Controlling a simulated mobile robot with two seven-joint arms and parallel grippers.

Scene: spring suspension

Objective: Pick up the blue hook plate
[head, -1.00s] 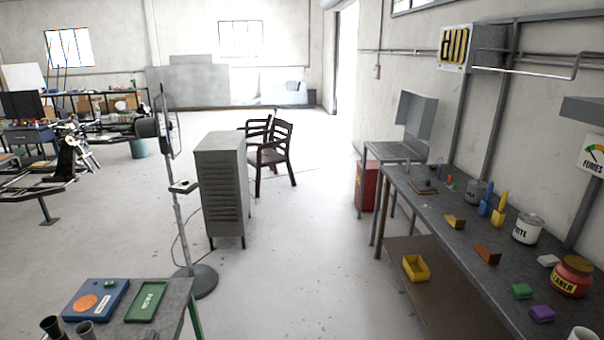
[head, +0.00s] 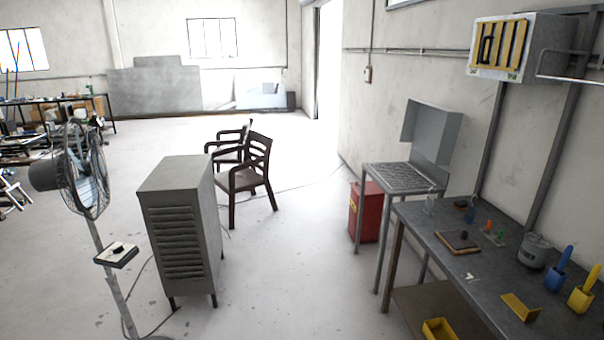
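I cannot make out a thing that is clearly the blue hook plate. On the dark workbench (head: 478,278) at the right stands a blue block-like item with an upright handle (head: 559,272). A smaller dark blue item (head: 470,211) is near the bench's far end, too small to identify. Neither of my grippers is in view.
A pedestal fan (head: 82,180) and a grey louvred cabinet (head: 180,230) stand at the left. Brown chairs (head: 248,178) are behind the cabinet. A red bin (head: 366,212) is beneath a grey metal stand (head: 408,178). Floor between cabinet and bench is clear.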

